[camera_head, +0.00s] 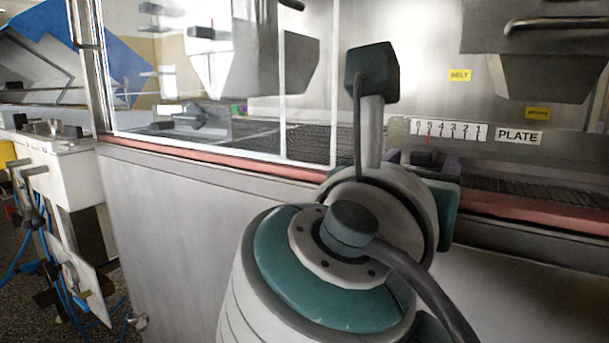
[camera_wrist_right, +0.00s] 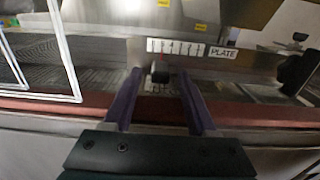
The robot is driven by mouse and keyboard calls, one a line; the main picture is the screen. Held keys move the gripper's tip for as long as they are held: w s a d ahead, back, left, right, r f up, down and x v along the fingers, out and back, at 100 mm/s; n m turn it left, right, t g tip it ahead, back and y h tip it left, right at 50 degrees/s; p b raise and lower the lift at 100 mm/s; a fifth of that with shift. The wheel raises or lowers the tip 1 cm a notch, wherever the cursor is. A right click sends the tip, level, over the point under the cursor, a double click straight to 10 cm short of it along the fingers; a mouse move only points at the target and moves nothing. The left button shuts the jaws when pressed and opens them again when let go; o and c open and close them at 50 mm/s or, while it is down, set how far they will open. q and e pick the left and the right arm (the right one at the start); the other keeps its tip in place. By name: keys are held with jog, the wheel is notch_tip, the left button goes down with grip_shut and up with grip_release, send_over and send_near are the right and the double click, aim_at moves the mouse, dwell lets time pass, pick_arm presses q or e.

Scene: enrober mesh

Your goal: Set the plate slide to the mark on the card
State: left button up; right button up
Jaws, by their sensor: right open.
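The white scale (camera_head: 447,130) runs from 6 at the left to 1 at the right, beside the PLATE label (camera_head: 519,136). A red pointer (camera_head: 429,137) stands at about the 5. In the right wrist view, the slide's dark knob (camera_wrist_right: 160,74) sits below the scale (camera_wrist_right: 176,47). My right gripper (camera_wrist_right: 161,88) is open, its purple fingers on either side of the knob in the picture; I cannot tell whether they touch it. I cannot make out the card. My left gripper is not in view.
A reddish rail (camera_head: 220,164) runs along the machine's front edge, with dark wire mesh (camera_head: 540,191) behind it. A clear framed panel (camera_head: 215,75) stands at the left. Yellow labels, one reading BELT (camera_head: 460,75), are on the metal wall.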

jog(key=shift+w+d, duration=0.15)
jog(key=shift+w, duration=0.05)
jog(key=shift+c, duration=0.3)
grip_shut()
dwell(1.0)
